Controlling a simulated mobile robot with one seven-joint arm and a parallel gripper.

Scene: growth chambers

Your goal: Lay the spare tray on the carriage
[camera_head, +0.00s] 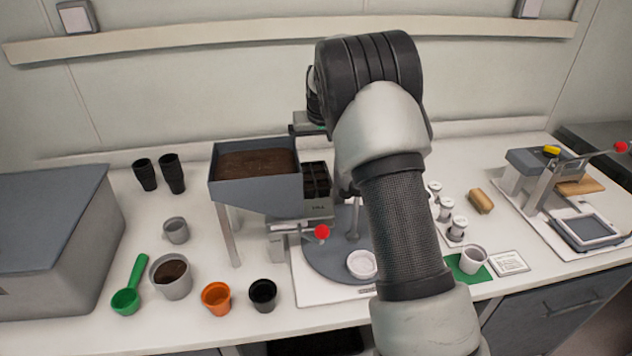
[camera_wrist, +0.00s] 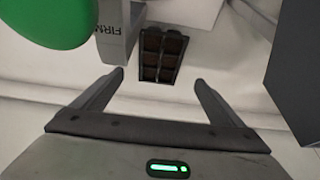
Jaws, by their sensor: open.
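In the head view my arm hides most of the gripper. The carriage is not clearly distinguishable.
A soil-filled hopper (camera_head: 255,164) stands on legs beside a round grey plate (camera_head: 323,258). A red knob (camera_head: 322,232) sticks out in front. In the wrist view, a large green shape (camera_wrist: 45,18) and a plate marked FIRM (camera_wrist: 118,30) are close by. Pots stand front left.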

